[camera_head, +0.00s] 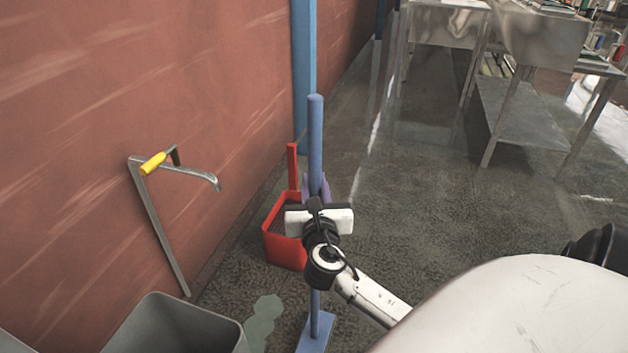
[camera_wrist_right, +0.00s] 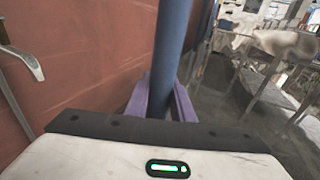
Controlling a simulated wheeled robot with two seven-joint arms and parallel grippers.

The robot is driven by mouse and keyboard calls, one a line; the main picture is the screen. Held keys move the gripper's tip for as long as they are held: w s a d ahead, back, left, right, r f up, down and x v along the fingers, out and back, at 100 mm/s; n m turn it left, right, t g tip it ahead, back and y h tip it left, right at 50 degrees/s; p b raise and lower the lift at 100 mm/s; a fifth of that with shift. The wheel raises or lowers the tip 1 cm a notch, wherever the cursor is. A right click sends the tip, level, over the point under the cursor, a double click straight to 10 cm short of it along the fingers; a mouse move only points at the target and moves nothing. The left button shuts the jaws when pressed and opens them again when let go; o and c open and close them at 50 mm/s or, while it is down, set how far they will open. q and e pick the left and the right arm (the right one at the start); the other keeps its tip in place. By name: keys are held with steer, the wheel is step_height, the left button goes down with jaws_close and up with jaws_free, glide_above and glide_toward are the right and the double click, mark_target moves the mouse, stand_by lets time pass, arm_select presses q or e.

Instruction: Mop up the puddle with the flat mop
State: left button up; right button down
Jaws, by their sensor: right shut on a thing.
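The flat mop (camera_head: 315,140) has a blue upright pole and a flat blue head (camera_head: 316,335) low near the bottom of the head view. My right gripper (camera_head: 318,200) is shut around the pole at about mid-height. In the right wrist view the pole (camera_wrist_right: 170,50) stands between the purple fingers (camera_wrist_right: 168,105). The puddle (camera_head: 263,322) is a pale grey-green patch on the floor, left of the mop head and apart from it in the picture. I cannot tell whether the head touches the floor. My left gripper is not in view.
A red dustpan-like container (camera_head: 284,245) stands behind the mop by the red wall (camera_head: 130,80). A grey bin (camera_head: 180,325) is at the bottom left, close to the puddle. A metal bracket with a yellow grip (camera_head: 153,163) is at the wall. Metal tables (camera_head: 520,100) stand at the back right.

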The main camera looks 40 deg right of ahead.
steer(key=shift+f+b, duration=0.7)
steer(key=shift+f, duration=0.25)
steer(key=shift+f+b, duration=0.4)
steer(key=shift+f, duration=0.2)
steer(key=w+a+f+b, duration=0.1)
steer(key=w+a+b, duration=0.1)
steer(key=w+a, duration=0.2)
steer(key=w+a+f+b, duration=0.1)
steer(key=w+a+b, duration=0.2)
steer(key=w, duration=0.8)
steer(key=shift+w+a+f, duration=0.15)
steer(key=shift+a+f, duration=0.1)
steer(key=shift+a, duration=0.4)
stand_by(0.8)
